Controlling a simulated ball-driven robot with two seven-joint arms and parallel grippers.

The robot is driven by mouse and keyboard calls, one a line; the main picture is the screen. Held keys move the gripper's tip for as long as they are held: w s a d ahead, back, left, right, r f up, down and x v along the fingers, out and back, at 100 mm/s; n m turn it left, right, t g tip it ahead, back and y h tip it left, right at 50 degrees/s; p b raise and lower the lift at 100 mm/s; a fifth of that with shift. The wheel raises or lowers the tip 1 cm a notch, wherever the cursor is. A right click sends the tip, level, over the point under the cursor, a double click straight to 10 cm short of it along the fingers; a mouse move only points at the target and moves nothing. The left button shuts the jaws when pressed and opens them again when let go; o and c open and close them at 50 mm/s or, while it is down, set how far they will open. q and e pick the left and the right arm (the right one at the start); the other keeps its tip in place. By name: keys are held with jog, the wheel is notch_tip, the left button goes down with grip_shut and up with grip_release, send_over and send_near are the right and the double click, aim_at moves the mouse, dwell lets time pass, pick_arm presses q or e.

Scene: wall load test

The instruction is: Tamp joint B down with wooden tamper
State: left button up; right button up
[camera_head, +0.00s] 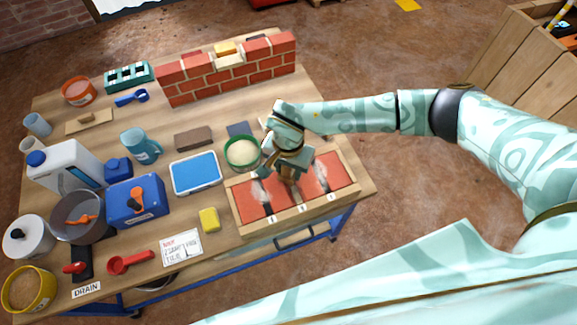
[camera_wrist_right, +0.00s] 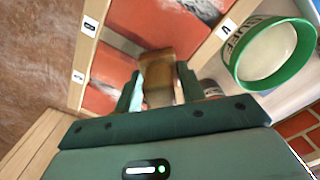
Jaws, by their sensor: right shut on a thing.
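My right gripper (camera_head: 287,158) is shut on the wooden tamper (camera_wrist_right: 157,78), a brown block between its fingers in the right wrist view. In the head view the tamper (camera_head: 289,175) points down over the middle of a wooden frame (camera_head: 288,222) holding red bricks (camera_head: 328,173). Pale grey material shows at the joints between the bricks. The gripper and tamper cover part of the middle brick and its joint, so I cannot tell whether the tamper touches joint B. Small white labels line the frame's near rim. My left gripper is not in view.
A green bowl (camera_head: 242,152) of pale powder stands just left of my right gripper. A blue-lidded box (camera_head: 196,172), yellow sponge (camera_head: 209,219) and white note card (camera_head: 182,248) lie further left. A small brick wall (camera_head: 228,72) stands at the back.

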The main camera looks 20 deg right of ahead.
dwell(0.6)
